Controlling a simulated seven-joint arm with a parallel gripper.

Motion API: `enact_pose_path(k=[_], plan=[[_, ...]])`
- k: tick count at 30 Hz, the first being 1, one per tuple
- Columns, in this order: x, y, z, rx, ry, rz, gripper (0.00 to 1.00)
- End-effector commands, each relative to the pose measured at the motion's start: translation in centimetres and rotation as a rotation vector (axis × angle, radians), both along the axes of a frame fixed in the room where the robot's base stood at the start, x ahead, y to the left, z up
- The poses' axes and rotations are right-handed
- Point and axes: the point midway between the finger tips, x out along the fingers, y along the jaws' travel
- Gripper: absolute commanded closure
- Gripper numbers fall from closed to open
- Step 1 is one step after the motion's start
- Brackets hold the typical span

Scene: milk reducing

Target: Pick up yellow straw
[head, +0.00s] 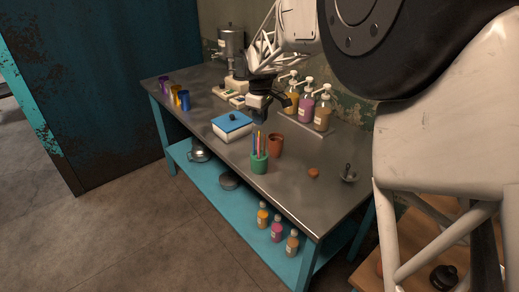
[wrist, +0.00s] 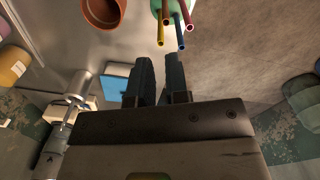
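The yellow straw (wrist: 160,32) stands in a green cup (head: 259,165) with several other straws, red and blue among them. In the wrist view the straws point out of the cup (wrist: 176,5) at the top edge, and the yellow one is the leftmost. In the head view the straws are too small to separate surely. My gripper (wrist: 160,68) has its two dark fingers apart with nothing between them. In the head view my gripper (head: 261,118) hangs above and just behind the cup, clear of the straws.
A terracotta pot (head: 275,146) stands right beside the cup. A blue-lidded white box (head: 232,127) is to the left. Pump bottles (head: 305,106) stand behind, with a dispenser (head: 231,45) farther back. Colored cups (head: 183,101) stand far left. The front right of the metal table (head: 300,195) is mostly clear.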

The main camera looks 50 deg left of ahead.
Motion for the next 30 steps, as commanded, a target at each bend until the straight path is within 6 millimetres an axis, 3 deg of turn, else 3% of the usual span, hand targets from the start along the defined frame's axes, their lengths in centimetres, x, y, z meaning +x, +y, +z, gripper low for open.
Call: enact_pose_path(k=[7, 18, 30], plan=[[0.0, 0.0, -1.0, 0.0, 0.001, 0.0, 0.85], [-0.1, 0.1, -4.8, -0.001, 0.001, 0.0, 0.85], [-0.1, 0.1, -5.2, 0.0, 0.0, 0.0, 0.85]])
